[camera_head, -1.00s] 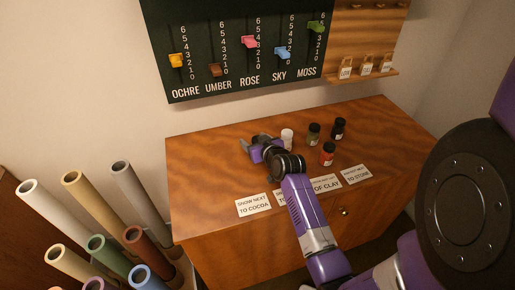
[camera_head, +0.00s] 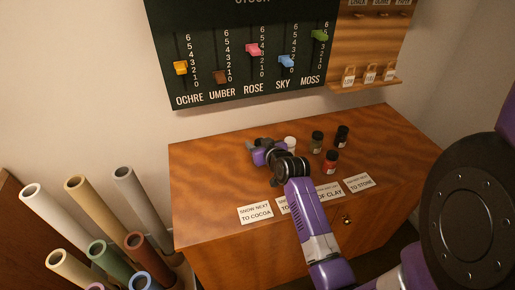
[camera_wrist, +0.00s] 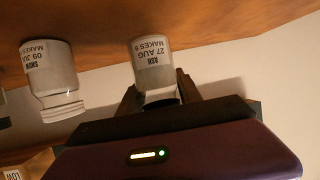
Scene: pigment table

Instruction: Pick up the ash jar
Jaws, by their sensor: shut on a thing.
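The ash jar (camera_wrist: 153,62) is a pale grey jar whose label reads ASH, upside down in the wrist view. My gripper (camera_wrist: 159,92) has one dark finger on each side of its neck end and is shut on it. In the head view my gripper (camera_head: 262,146) is low over the back left of the wooden table, and the ash jar is mostly hidden by it. I cannot tell whether the jar is clear of the table. A white jar labelled SNOW (camera_wrist: 50,75) stands close beside it; a white jar (camera_head: 290,143) shows right of my gripper in the head view.
A dark green jar (camera_head: 317,141), a black jar (camera_head: 341,136) and a red jar (camera_head: 330,162) stand to the right on the table (camera_head: 210,180). Label cards (camera_head: 255,214) line the front edge. A slider board (camera_head: 240,60) hangs behind; the table's left side is clear.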

